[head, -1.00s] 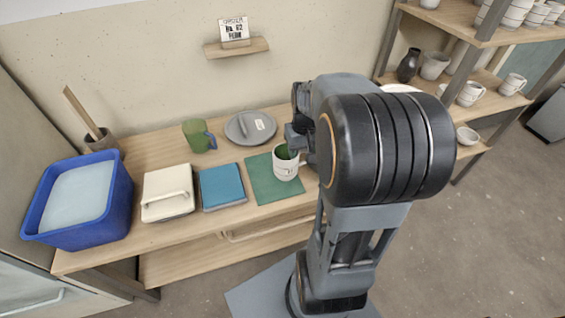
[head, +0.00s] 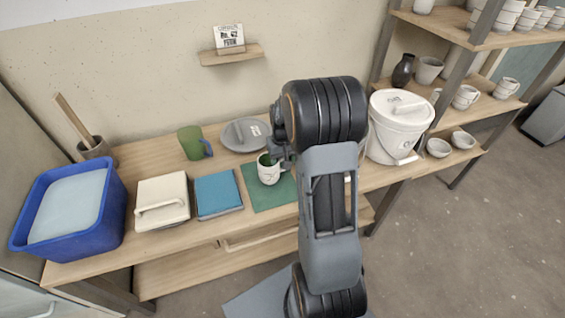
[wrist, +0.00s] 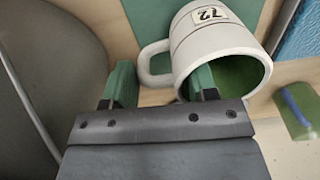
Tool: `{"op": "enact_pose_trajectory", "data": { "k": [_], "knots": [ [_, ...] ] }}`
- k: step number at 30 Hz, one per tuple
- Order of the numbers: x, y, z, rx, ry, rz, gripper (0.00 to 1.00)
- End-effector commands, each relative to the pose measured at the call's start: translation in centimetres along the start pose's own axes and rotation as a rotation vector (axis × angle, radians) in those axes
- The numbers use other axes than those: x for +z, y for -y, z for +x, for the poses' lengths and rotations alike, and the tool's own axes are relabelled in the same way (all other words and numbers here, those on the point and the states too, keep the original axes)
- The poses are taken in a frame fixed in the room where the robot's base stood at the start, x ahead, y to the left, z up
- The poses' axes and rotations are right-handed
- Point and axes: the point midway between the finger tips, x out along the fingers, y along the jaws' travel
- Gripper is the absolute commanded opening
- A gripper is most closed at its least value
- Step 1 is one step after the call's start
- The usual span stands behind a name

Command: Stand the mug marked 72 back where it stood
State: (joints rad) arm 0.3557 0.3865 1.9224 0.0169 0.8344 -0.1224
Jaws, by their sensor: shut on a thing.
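The mug marked 72 (head: 268,172) is pale outside and green inside. In the head view it appears over the back part of the green mat (head: 262,200); I cannot tell whether it touches the mat. In the wrist view the mug (wrist: 222,38) shows its 72 label, its open mouth and its handle. My gripper (wrist: 160,84) is shut on the mug at the handle side, with one finger at the rim and the other beyond the handle. In the head view my gripper (head: 281,152) is at the mug's upper right, partly hidden by my arm.
A blue tile stack (head: 218,193), a cream box (head: 160,203) and a blue tub (head: 112,215) are to the left. A white lidded bucket (head: 398,130) stands to the right.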

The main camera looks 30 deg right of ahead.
Motion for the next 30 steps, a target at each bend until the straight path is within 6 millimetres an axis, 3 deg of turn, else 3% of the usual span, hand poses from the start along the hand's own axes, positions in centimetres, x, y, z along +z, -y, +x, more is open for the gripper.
{"op": "enact_pose_trajectory", "data": {
  "k": [3,14,15,23,30],
  "knots": [
    [0.01,-0.01,0.96,0.000,-0.001,0.000,0.01],
    [0.02,-0.02,1.32,0.000,-0.001,0.000,0.01],
    [0.04,-0.02,1.32,0.000,0.000,0.000,0.54],
    [0.05,-0.02,1.26,0.000,0.000,0.000,0.78],
    [0.04,-0.02,1.09,0.000,0.000,0.000,0.78]
  ]
}}
